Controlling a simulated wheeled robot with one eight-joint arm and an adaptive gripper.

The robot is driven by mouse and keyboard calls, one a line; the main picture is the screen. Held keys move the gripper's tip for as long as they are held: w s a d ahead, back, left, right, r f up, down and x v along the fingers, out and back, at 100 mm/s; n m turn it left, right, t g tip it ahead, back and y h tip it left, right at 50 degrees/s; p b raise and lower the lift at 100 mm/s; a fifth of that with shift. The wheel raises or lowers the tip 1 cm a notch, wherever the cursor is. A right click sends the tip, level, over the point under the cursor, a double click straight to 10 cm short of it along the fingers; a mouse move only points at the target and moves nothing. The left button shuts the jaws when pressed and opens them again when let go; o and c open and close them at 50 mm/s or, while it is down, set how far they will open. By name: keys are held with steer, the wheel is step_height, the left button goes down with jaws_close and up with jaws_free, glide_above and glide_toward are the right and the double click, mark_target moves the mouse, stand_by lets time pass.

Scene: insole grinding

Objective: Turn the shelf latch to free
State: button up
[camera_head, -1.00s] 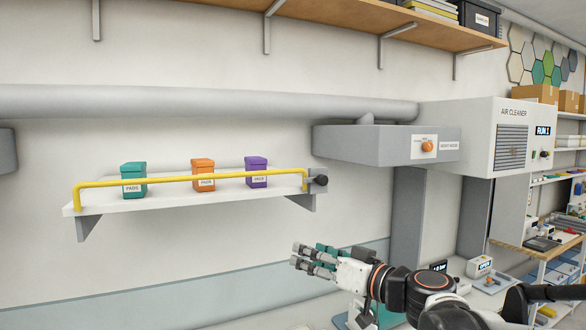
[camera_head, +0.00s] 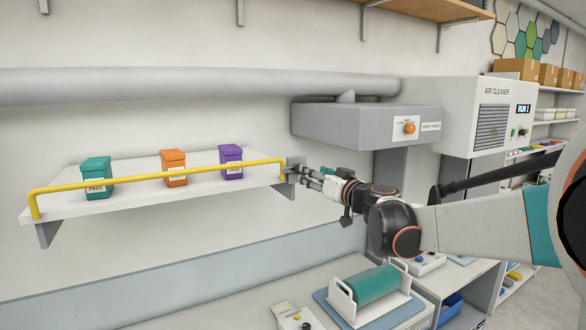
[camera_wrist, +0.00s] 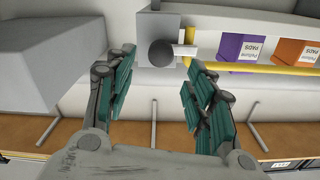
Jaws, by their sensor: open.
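The shelf latch is at the right end of the white wall shelf (camera_head: 130,197), by the end of the yellow rail (camera_head: 155,178). In the wrist view its dark round knob (camera_wrist: 161,53) sits on a grey block (camera_wrist: 157,22), with a short white piece (camera_wrist: 187,50) at its side towards the rail. My gripper (camera_head: 303,172) is at this end of the shelf in the head view and hides most of the knob there. In the wrist view my gripper (camera_wrist: 160,63) is open, its teal-padded fingers on either side of the knob. I cannot tell whether they touch it.
Teal (camera_head: 96,180), orange (camera_head: 174,170) and purple (camera_head: 231,163) boxes stand on the shelf behind the rail. A grey hood (camera_head: 345,128) juts out from the wall above and right of my gripper. Below is a bench with a teal roller (camera_head: 376,284) in a white stand.

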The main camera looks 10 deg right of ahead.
mark_target(295, 170)
steer(key=p+x, duration=0.1)
steer(key=x, duration=0.5)
steer(key=shift+w, duration=0.1)
steer(key=shift+c, duration=0.6)
steer(key=c, duration=1)
